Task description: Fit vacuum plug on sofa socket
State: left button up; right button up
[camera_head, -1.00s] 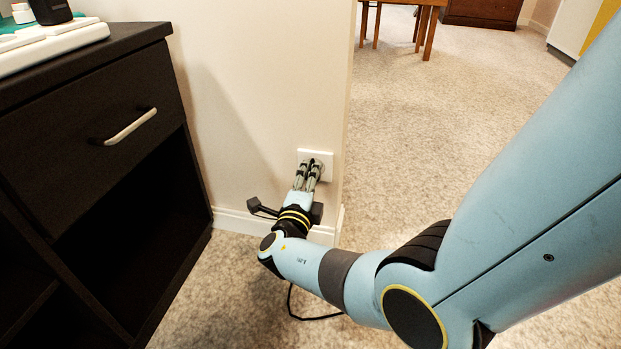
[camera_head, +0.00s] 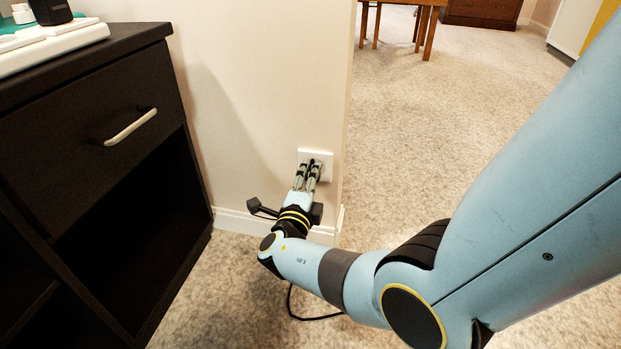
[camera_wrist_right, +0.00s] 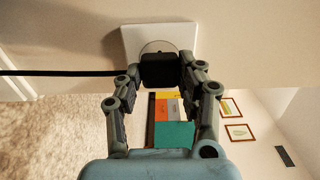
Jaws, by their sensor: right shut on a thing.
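The white socket (camera_head: 327,160) is on the wall near its right edge, low above the skirting board. In the right wrist view the socket plate (camera_wrist_right: 133,41) shows with a round recess, and the black plug (camera_wrist_right: 160,70) is at that recess. My right gripper (camera_head: 311,168) is shut on the plug, its fingertips right at the socket. In the wrist view the fingers lie on both sides of the plug. I cannot tell how deep the plug sits. A black cable (camera_wrist_right: 60,73) runs left from the plug. My left gripper is not in view.
A dark cabinet (camera_head: 100,88) with a drawer handle and open shelf stands at the left, with white items on top. A black cable (camera_head: 318,317) hangs onto the carpet below my arm. Open carpet (camera_head: 430,120) lies right of the wall's edge, with a wooden table (camera_head: 402,22) beyond.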

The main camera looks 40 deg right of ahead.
jog(key=shift+w+d, duration=0.3)
dwell(0.4)
jog(key=o, duration=1.3)
jog(key=shift+c, duration=0.2)
jog(key=v, duration=0.7)
jog(key=shift+s+a, duration=0.15)
jog(key=shift+s, duration=0.05)
